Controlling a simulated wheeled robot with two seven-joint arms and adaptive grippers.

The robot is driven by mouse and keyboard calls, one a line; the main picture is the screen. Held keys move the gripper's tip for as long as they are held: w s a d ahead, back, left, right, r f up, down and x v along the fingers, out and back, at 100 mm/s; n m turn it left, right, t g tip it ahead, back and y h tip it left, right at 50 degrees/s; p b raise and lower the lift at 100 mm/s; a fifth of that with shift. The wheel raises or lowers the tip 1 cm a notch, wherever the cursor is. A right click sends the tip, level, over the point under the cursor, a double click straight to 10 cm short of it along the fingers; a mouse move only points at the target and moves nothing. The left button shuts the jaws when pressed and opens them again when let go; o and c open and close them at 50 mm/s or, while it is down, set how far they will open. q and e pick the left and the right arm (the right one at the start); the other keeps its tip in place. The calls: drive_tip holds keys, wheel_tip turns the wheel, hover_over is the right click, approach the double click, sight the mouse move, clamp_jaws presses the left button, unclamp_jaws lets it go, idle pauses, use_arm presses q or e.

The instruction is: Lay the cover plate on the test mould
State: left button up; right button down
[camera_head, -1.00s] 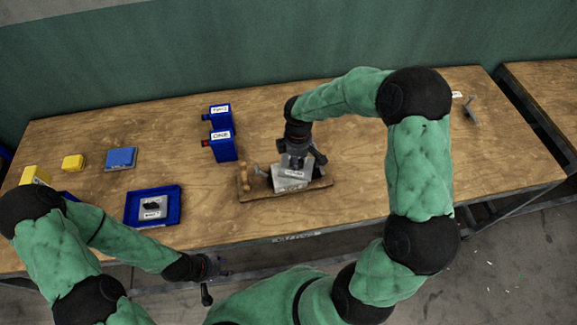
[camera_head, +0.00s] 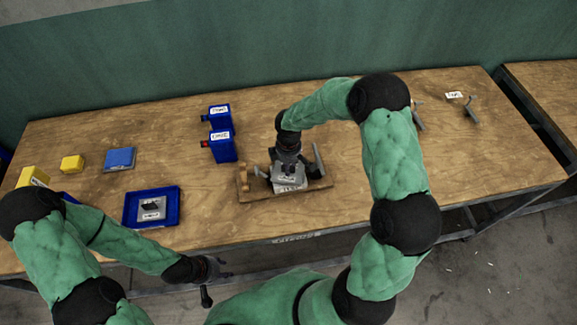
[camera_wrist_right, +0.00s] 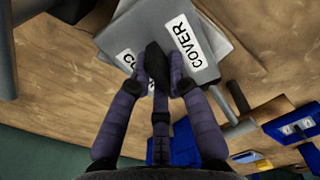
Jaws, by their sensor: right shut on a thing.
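My right gripper (camera_wrist_right: 160,85) is shut on the black knob of the grey cover plate (camera_wrist_right: 208,75), whose label reads COVER. In the head view the right gripper (camera_head: 289,166) points down, with the plate (camera_head: 290,179) below it. Another grey block edge (camera_wrist_right: 215,25), likely the test mould, shows under the plate, turned a little from it. The plate hides most of it, and I cannot tell whether they touch. Both are over a wooden base (camera_head: 252,196). My left gripper (camera_head: 216,280) is empty and appears open at the table's front edge.
A grey upright bar (camera_head: 318,158) stands at the base's right, and a wooden post (camera_head: 243,178) at its left. A blue tray (camera_head: 131,219) holds a grey labelled piece. Blue bins (camera_head: 223,147), a blue block (camera_head: 119,159) and yellow blocks (camera_head: 72,163) stand further left.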

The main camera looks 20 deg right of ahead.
drive_tip(key=shift+f, duration=0.15)
drive_tip(key=c, duration=1.2)
unclamp_jaws()
drive_tip(key=shift+o, duration=0.2)
wheel_tip(320, 180, up, 12)
drive_tip(key=p, duration=0.1)
